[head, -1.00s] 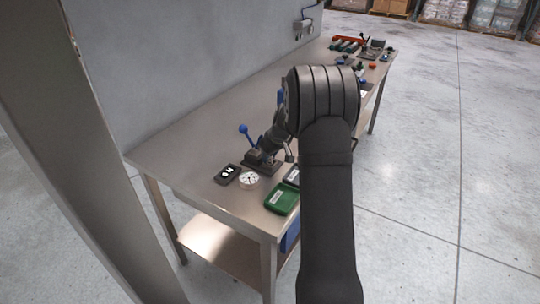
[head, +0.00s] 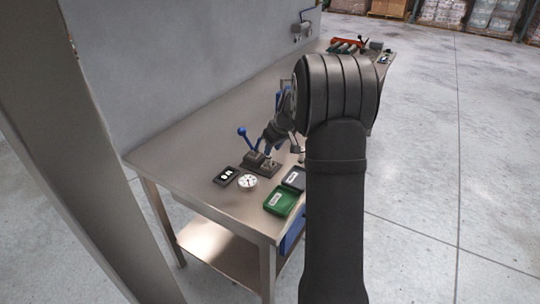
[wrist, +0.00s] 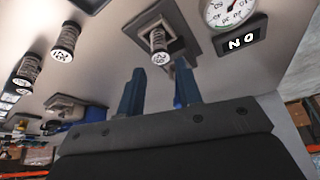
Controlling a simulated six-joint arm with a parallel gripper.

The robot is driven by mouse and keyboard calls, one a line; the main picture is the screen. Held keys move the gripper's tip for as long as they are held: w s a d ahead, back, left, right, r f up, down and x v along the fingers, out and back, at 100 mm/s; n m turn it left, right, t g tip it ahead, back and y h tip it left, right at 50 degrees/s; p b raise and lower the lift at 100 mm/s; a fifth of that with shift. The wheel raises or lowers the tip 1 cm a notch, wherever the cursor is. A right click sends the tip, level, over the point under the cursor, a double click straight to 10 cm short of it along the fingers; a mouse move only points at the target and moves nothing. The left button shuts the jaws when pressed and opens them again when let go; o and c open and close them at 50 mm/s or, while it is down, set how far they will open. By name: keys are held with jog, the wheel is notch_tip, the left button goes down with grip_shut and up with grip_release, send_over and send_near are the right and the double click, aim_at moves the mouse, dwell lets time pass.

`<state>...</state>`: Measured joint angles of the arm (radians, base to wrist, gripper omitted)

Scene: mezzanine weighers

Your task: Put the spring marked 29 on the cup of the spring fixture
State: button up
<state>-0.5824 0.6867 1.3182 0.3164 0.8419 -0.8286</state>
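The spring (wrist: 158,40), a short coil with a pale end label that seems to read 29, stands on the dark plate of the spring fixture (wrist: 188,44) in the wrist view. The cup under it is hidden. My gripper (wrist: 160,76) has its two blue fingers apart with no spring between them; the spring is beyond the fingertips, clear of them.
Other labelled springs (wrist: 65,42) and (wrist: 27,70) stand to the left in the wrist view. A round dial (head: 247,182), a small display (head: 226,175), a green box (head: 279,203) and a dark box (head: 294,179) are near the fixture. The bench's left part is clear.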

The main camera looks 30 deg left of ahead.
aim_at(270, 156)
jog(key=v, duration=0.5)
jog(key=shift+r, duration=0.2)
jog(key=x, duration=1.2)
jog(key=shift+d+f, duration=0.1)
jog(key=shift+f, duration=0.15)
notch_tip(270, 156, up, 2)
jog(key=shift+r, duration=0.95)
